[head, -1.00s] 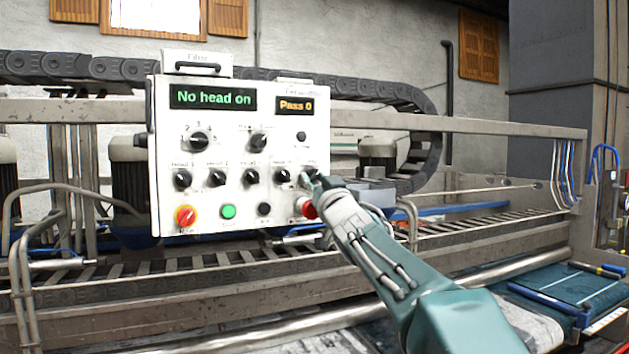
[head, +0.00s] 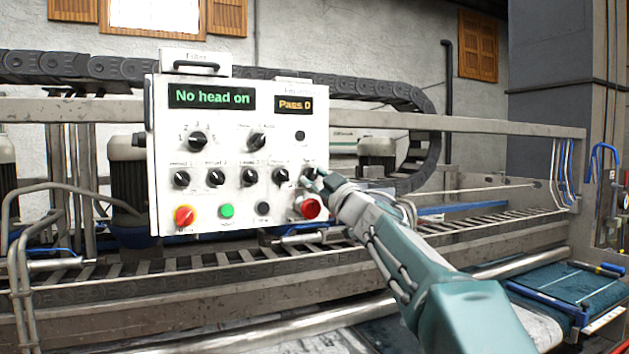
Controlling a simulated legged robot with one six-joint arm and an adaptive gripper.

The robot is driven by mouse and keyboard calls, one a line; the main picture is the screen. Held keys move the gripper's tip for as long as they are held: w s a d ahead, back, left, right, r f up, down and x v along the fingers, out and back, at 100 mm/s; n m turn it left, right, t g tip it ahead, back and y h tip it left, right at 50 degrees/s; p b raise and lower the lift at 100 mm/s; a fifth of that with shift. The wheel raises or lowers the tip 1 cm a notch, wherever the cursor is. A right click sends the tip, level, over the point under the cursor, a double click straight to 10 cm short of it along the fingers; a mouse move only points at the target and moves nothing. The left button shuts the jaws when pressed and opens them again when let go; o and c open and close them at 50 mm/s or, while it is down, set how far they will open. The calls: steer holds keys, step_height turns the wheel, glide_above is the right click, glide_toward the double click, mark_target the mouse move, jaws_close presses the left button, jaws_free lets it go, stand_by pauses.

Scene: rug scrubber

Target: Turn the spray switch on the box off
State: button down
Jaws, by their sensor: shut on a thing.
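The white control box (head: 237,115) faces me with a green display reading "No head on" and a smaller one reading "Pass 0". Its lower knob row holds several black switches, one of them a black knob (head: 281,176) just left of my gripper. My gripper (head: 311,179) is at the right end of this row, shut on the rightmost knob (head: 309,173). My fingers partly hide that knob, so its setting cannot be read. The small labels are too blurred to tell which one is the spray switch.
A metal rail (head: 480,132) runs behind the box. Rollers and a conveyor lie below.

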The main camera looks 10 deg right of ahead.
steer(key=n+g+y, duration=0.1)
steer(key=n, duration=0.2)
steer(key=n+g+y, duration=0.1)
steer(key=n, duration=0.3)
steer(key=shift+d+r+g, duration=0.15)
steer(key=shift+g, duration=0.25)
steer(key=shift+w+n+g, duration=0.1)
steer(key=shift+n+g, duration=0.8)
steer(key=shift+n, duration=1.6)
steer(key=shift+c, duration=1.8)
jaws_free()
